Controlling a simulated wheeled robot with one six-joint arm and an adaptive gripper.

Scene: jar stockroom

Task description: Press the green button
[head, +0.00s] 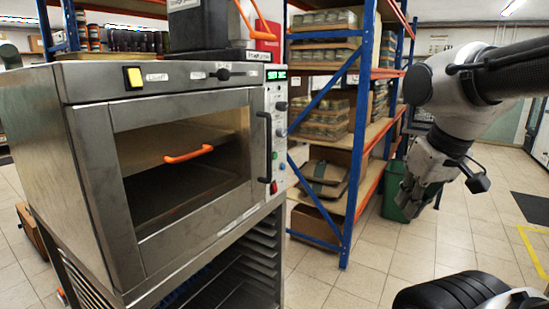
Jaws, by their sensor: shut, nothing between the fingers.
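A steel oven (185,80) stands at the left with a narrow control panel (268,100) on the right of its front. The panel has a lit green display (276,75) at the top, dark knobs and small coloured buttons below. A small green button (282,167) seems to sit low on the panel, but it is tiny and its colour is hard to make out. A red switch (273,187) is below it. My gripper (408,208) hangs at the right, pointing down, shut and empty, well away from the panel.
An orange handle (188,154) shows at the oven window. A yellow button (134,78) is at the oven's top left. A blue and orange shelf rack (358,150) with boxes stands behind, with a green bin (393,185) beside it. Tiled floor (340,285) is free between oven and gripper.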

